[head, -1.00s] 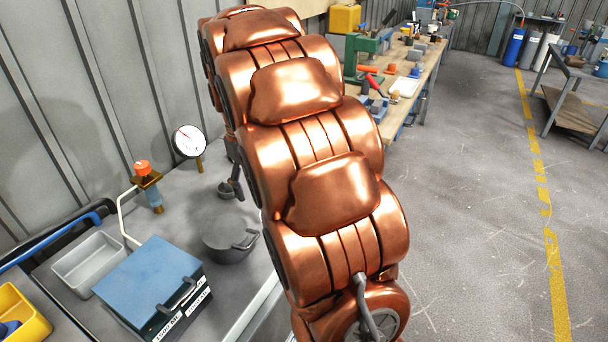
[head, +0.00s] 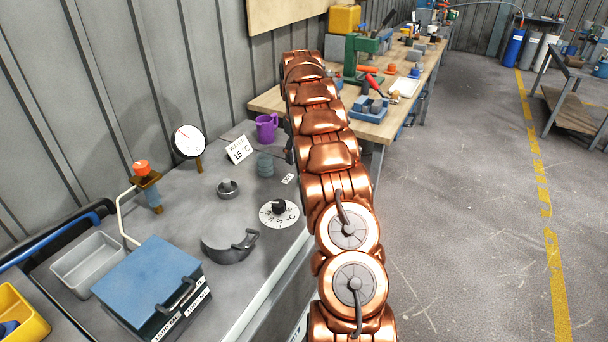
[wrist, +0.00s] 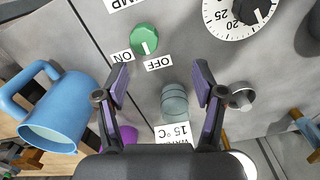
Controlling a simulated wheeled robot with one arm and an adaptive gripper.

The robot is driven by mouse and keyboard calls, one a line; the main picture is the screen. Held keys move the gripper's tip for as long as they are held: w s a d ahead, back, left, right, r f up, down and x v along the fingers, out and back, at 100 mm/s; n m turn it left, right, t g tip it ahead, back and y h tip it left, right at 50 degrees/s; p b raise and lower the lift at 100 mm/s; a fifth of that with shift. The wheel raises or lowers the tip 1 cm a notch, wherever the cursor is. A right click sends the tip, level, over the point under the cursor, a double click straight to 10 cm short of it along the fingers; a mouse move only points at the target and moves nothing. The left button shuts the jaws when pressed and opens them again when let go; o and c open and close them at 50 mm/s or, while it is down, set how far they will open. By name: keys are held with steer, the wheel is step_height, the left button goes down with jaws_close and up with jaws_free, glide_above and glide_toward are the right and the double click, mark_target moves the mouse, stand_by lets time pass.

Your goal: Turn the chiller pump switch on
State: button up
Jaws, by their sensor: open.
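The pump switch is a round green knob (wrist: 145,40) with a white pointer line, on the grey panel in the wrist view. An ON label (wrist: 122,56) and an OFF label (wrist: 159,63) sit beside it. The line points toward the labels, seemingly nearer OFF. A cut-off label (wrist: 120,4) lies above the knob. My gripper (wrist: 160,74) is open and empty, its purple-padded fingers apart below the knob in the picture, not visibly touching it. In the head view my arm hides the gripper and the green knob.
A temperature dial (head: 279,213), a ribbed teal cylinder (head: 265,165), a 15 °C card (head: 240,150) and a purple mug (head: 267,127) stand close by. A blue jug (wrist: 55,110) is left in the wrist view. A gauge (head: 188,142) stands near the wall.

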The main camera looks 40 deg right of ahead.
steer(key=shift+w+d+f, duration=0.1)
steer(key=shift+d+f, duration=0.6)
steer(key=shift+d, duration=0.35)
steer(key=shift+d+f, duration=0.25)
steer(key=shift+f+p, duration=0.95)
steer(key=shift+f, duration=2.85)
steer(key=c, duration=1.1)
